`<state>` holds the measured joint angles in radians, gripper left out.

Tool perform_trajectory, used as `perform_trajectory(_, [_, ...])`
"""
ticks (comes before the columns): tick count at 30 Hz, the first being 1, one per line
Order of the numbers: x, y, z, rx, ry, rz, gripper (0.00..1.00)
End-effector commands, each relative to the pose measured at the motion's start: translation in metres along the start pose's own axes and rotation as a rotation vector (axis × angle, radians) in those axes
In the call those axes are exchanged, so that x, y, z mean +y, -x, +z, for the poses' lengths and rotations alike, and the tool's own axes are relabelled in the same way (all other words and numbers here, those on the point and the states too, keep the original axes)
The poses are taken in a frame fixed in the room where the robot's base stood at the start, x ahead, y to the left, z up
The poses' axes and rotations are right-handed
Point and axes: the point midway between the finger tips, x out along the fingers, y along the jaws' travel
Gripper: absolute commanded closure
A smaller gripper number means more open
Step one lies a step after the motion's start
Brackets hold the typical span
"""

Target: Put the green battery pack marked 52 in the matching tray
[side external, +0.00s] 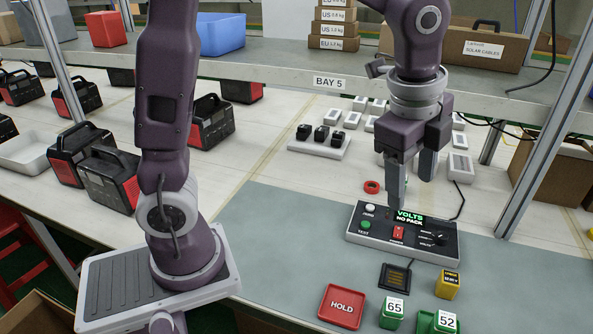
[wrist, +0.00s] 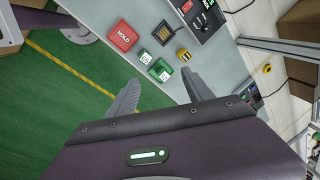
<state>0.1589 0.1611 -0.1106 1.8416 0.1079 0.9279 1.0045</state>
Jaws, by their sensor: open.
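The green battery pack marked 52 (side external: 446,322) is at the bottom edge of the side view, partly cut off, with more green beside it on the left. A second green pack marked 65 (side external: 393,313) stands to its left. Both show in the wrist view, the 65 pack (wrist: 145,57) and another green piece (wrist: 161,70), its number unclear. My gripper (side external: 411,190) is open and empty above the tester, behind the packs. In the wrist view my fingers (wrist: 160,77) point toward the bench, apart from the packs. I cannot make out a matching tray for certain.
A red HOLD tray (side external: 342,306) lies left of the packs. A black contact pad (side external: 395,277) and a yellow pack (side external: 448,284) sit behind them. The tester (side external: 378,243) reads "VOLTS NO PACK". A shelf (side external: 290,82) and a metal post (side external: 527,150) stand nearby.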

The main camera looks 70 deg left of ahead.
Motion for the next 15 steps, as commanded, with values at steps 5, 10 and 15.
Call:
perform_trajectory(5, [0.082, 0.066, 0.078, 0.086, 0.714, -0.130, 0.40])
perform_trajectory(10, [0.144, 0.069, 0.111, 0.195, 1.181, -0.168, 0.40])
perform_trajectory(15, [0.162, 0.065, 0.117, 0.234, 1.325, -0.168, 0.40])
